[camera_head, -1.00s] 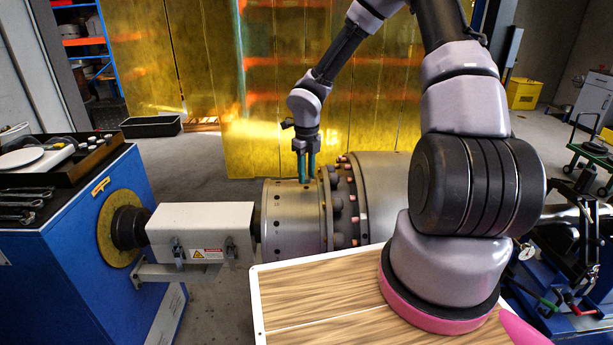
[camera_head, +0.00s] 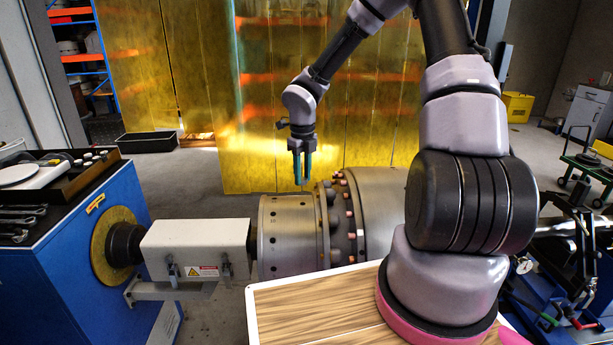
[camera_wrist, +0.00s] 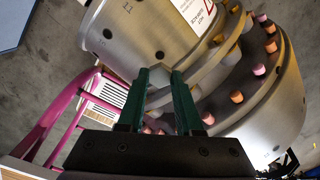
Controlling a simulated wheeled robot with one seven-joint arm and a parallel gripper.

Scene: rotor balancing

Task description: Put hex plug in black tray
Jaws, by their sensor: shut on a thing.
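My gripper (camera_head: 302,182) hangs fingers-down just above the top of the steel rotor drum (camera_head: 283,238). In the wrist view its two dark green fingers (camera_wrist: 160,78) point at the drum (camera_wrist: 125,32) with a narrow gap between them. A black tray (camera_head: 68,196) with small parts and a white disc lies on top of the blue machine at left. A second black tray-like bin (camera_head: 148,142) stands on the floor behind it.
A white housing (camera_head: 195,250) with a warning label joins the blue machine (camera_head: 75,265) to the rotor. Coloured plugs (camera_head: 350,214) stick out along the rotor's flange. A wood-topped surface (camera_head: 315,315) is in front. Yellow screens (camera_head: 300,110) stand behind.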

